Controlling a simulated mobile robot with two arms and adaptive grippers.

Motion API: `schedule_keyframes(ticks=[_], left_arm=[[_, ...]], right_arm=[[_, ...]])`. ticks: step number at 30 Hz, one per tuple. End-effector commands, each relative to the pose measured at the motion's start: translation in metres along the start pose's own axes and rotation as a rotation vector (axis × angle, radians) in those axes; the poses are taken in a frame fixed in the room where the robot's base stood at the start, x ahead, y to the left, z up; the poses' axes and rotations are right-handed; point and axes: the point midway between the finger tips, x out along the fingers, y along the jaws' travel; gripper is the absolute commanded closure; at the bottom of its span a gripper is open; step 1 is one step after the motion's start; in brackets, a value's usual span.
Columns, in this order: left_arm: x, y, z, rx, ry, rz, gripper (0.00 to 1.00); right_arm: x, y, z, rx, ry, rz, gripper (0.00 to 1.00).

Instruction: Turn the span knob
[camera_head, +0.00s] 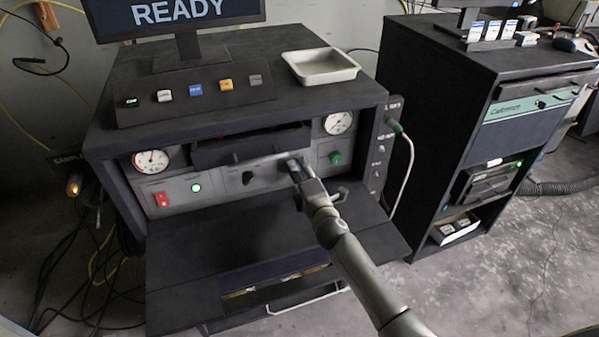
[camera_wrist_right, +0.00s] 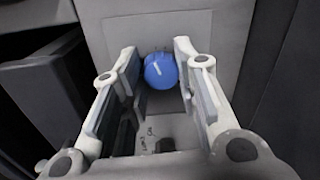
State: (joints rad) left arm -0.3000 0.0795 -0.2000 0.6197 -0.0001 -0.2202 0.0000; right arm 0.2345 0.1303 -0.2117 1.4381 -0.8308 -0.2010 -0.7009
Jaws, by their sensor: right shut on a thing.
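A round blue knob (camera_wrist_right: 160,70) with a white pointer line shows in the right wrist view, on a grey panel. My right gripper (camera_head: 297,167) is at the front panel of the dark cabinet in the head view, shut on the blue knob with one finger on each side. In the head view the gripper hides this knob. Small lettering on the panel is too unclear to read, so I cannot confirm the span label. My left gripper is not in view.
A black knob (camera_head: 248,177) sits left of my gripper and a green knob (camera_head: 335,158) to its right. Two round gauges (camera_head: 151,161) (camera_head: 338,122) flank the drawer. A red switch (camera_head: 162,199) is at the left. A dark shelf (camera_head: 200,235) juts out below.

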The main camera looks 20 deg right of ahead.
Motion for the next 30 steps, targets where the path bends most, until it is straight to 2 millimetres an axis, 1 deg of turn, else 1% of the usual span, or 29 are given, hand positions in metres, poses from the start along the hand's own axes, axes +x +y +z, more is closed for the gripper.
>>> schedule_keyframes(ticks=[6, 12, 29, 30], left_arm=[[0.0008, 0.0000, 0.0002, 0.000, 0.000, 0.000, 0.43], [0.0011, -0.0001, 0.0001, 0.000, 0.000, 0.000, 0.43], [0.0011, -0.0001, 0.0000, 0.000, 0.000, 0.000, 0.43], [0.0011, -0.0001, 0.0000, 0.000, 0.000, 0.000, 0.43]], right_arm=[[-0.0001, -0.0009, -0.0001, 0.133, 0.005, -0.002, 0.95], [-0.0001, -0.0009, -0.0004, 0.204, 0.008, -0.002, 0.95], [-0.0001, -0.0010, -0.0004, 0.235, 0.010, -0.002, 0.95], [-0.0001, -0.0010, -0.0004, 0.235, 0.010, -0.002, 0.70]])
